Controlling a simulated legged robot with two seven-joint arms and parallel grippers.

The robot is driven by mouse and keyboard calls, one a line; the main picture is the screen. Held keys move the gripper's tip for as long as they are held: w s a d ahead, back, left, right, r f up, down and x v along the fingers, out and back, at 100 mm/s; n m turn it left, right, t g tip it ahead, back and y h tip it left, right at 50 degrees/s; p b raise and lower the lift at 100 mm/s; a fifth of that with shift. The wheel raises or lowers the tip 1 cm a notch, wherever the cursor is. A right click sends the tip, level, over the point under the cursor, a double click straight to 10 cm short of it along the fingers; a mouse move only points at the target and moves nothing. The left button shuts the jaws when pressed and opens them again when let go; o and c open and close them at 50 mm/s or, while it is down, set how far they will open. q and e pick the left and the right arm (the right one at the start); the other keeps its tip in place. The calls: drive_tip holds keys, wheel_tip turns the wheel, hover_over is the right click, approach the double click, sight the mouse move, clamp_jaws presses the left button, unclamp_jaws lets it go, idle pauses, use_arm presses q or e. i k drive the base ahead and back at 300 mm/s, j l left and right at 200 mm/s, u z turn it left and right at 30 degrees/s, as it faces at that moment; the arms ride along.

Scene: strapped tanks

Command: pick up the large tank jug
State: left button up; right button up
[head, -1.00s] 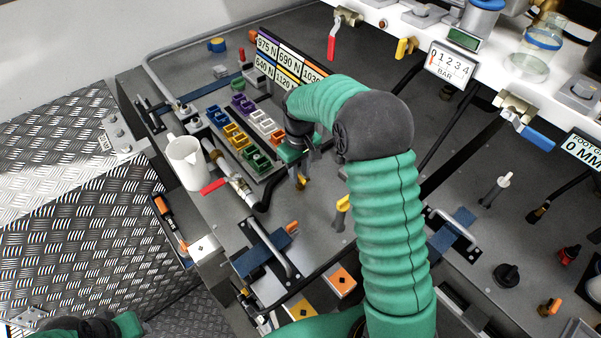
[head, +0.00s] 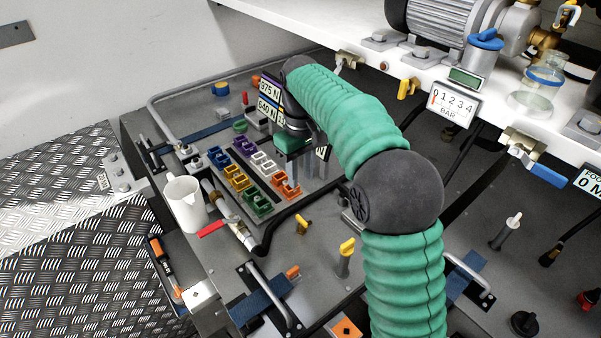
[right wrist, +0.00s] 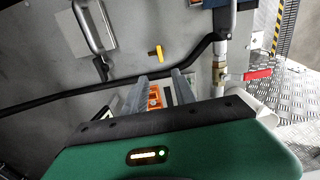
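A white jug (head: 184,202) with a handle stands upright at the left edge of the grey deck in the head view. A pale shape at the right of the right wrist view (right wrist: 262,108) seems to be part of it, mostly hidden by my gripper body. My right gripper (head: 308,182) is over the panel of coloured clips, to the right of the jug and apart from it. Its two fingers (right wrist: 160,92) are spread with nothing held; an orange clip (right wrist: 154,97) shows beyond them. My left gripper is out of view.
A red-handled valve (head: 212,229) and its black hose lie just right of the jug. Coloured clips (head: 238,178) sit behind it. A blue strap with a metal handle (head: 268,292) is in front. Tread-plate floor (head: 80,250) lies left.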

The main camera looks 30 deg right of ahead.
sight(183, 194)
drive_tip(key=j, duration=1.25)
drive_tip(key=k, duration=0.05)
